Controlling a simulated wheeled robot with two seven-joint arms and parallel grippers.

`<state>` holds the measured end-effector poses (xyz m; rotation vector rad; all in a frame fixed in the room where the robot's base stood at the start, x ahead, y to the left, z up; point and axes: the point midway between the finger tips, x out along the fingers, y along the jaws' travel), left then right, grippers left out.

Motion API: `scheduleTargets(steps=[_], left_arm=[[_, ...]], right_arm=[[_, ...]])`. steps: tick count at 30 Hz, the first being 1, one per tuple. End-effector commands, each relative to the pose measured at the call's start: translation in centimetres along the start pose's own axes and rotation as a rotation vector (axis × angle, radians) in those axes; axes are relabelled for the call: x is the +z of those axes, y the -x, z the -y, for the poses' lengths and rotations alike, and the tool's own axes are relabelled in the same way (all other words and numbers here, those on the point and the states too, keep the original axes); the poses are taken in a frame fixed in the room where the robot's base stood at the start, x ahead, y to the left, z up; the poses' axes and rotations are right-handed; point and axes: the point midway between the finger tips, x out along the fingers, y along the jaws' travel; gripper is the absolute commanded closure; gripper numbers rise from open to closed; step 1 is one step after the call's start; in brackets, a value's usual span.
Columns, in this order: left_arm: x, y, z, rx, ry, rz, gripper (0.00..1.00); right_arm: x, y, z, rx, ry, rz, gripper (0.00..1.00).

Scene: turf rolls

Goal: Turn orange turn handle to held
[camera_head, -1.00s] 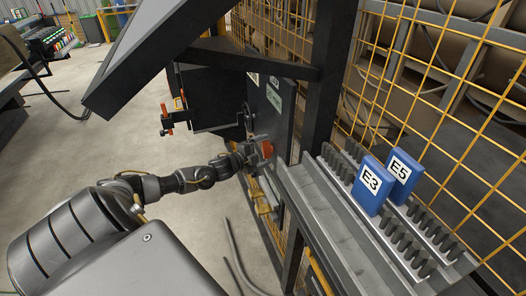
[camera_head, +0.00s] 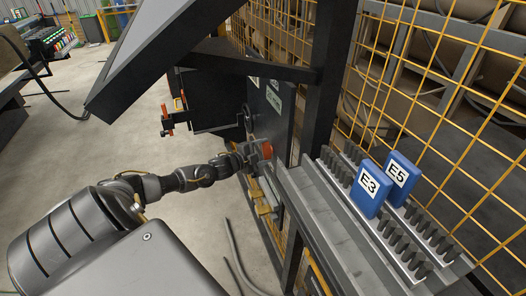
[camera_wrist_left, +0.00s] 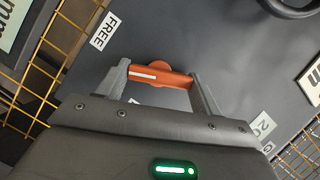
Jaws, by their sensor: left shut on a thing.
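The orange turn handle (camera_wrist_left: 160,76) sits on a dark panel (camera_wrist_left: 225,60) in the left wrist view, with a white line along its bar. My left gripper (camera_wrist_left: 162,82) has one finger at each end of the bar and is shut on it. In the head view the handle (camera_head: 266,149) shows as a small orange patch at the tip of my left gripper (camera_head: 254,153). A FREE label (camera_wrist_left: 104,30) lies up and left of the handle. Another label (camera_wrist_left: 262,126), partly hidden by my gripper, lies at lower right. My right gripper is not in view.
A black wheel (camera_head: 248,116) is near the handle on the panel side. A grey rail (camera_head: 345,230) with blue blocks marked E3 (camera_head: 371,188) and E5 (camera_head: 401,178) stands to the right. Yellow mesh (camera_head: 440,60) rises behind. Open floor (camera_head: 100,120) lies left.

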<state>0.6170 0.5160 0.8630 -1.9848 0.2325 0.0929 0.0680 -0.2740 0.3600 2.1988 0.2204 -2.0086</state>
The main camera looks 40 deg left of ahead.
Motion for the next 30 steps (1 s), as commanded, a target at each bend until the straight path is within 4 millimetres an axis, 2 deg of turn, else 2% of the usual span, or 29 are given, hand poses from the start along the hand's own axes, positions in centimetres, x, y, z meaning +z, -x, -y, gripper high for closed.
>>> scheduleTargets(steps=[6,15,30], left_arm=[[-0.1,0.1,0.5,0.063,0.152,0.002,0.57],[-0.1,0.0,0.6,0.171,0.415,0.001,0.57],[0.3,-0.1,0.5,0.340,0.824,0.000,0.57]], right_arm=[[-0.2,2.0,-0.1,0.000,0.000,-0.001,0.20],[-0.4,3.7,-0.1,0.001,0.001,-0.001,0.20],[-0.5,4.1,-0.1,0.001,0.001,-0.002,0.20]])
